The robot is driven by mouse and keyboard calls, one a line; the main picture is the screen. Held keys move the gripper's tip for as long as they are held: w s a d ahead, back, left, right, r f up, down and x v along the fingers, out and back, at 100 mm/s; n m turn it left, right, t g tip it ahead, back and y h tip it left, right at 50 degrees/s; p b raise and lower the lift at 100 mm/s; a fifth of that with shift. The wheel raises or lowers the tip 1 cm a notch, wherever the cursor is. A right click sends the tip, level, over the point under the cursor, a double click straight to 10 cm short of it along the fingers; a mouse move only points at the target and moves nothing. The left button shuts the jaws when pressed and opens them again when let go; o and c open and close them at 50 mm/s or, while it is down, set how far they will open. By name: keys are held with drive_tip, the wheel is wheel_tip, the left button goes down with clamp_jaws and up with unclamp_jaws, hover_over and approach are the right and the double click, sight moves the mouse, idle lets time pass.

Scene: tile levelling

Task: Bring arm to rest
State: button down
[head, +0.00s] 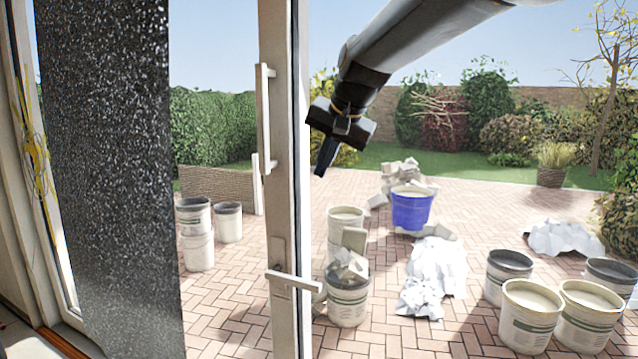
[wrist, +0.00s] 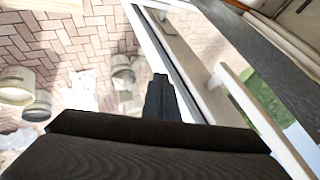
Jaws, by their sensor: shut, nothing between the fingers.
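My gripper (head: 324,170) hangs from my raised arm near the top middle of the head view, pointing down. Its dark fingers are together with nothing between them. In the wrist view the shut fingers (wrist: 161,80) stick out over the brick paving. In the head view the gripper appears just right of the white door frame (head: 277,190); I cannot tell how far apart they are in depth. In the wrist view the door's pale handle bar (wrist: 240,95) lies to the right of the fingers.
A blue bucket (head: 411,210) stands on the paving by rubble. Several white buckets (head: 531,312) stand at the lower right. A bucket of tile scraps (head: 347,300) is near the door. White crumpled sheets (head: 437,268) lie beside it. A dark speckled panel (head: 110,180) fills the left.

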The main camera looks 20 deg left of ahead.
sight(371, 202)
drive_tip(key=s+d+f+g+h, duration=0.1)
drive_tip(key=s+d+f+h, duration=0.1)
drive_tip(key=d+f, duration=0.85)
drive_tip(key=s+d+f+h, duration=0.15)
drive_tip(key=d+f, duration=0.55)
drive_tip(key=d, duration=0.7)
drive_tip(key=s+d+f+g+h, duration=0.1)
drive_tip(key=s+d+f, duration=0.6)
drive_tip(key=s+d, duration=0.2)
drive_tip(key=s+d+f+g+h, duration=0.1)
drive_tip(key=s+d+f, duration=0.7)
drive_tip(key=s, duration=0.4)
drive_tip(key=shift+s+d+f+g, duration=0.2)
drive_tip(key=shift+s+d+g, duration=0.1)
drive_tip(key=shift+d, duration=0.6)
